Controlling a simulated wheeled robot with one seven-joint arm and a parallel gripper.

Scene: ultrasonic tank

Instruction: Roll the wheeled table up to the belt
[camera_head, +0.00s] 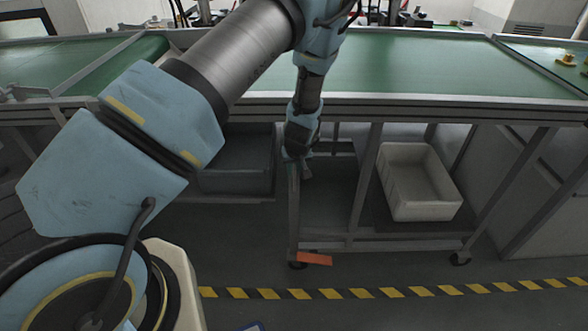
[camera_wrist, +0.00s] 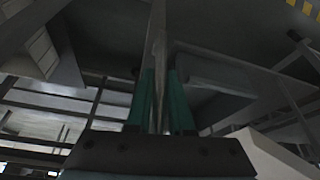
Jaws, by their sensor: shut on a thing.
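The wheeled table (camera_head: 351,244) is a grey metal frame on casters, at the front of the green belt (camera_head: 420,65). Its upright left post (camera_head: 294,215) runs down to a caster near the floor. My gripper (camera_head: 299,168) is low in front of the belt's edge, at the upper part of that post. In the wrist view, the teal fingers of my gripper (camera_wrist: 161,105) are shut on the post (camera_wrist: 157,50), which passes between them. My arm hides part of the belt and the table's top. The gap between table and belt cannot be judged.
A white crate (camera_head: 420,182) sits in the right part of the table's frame. A grey bin (camera_head: 235,170) stands under the belt at left. An orange piece (camera_head: 314,258) shows by the left caster. Yellow-black tape (camera_head: 390,292) crosses the open floor in front.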

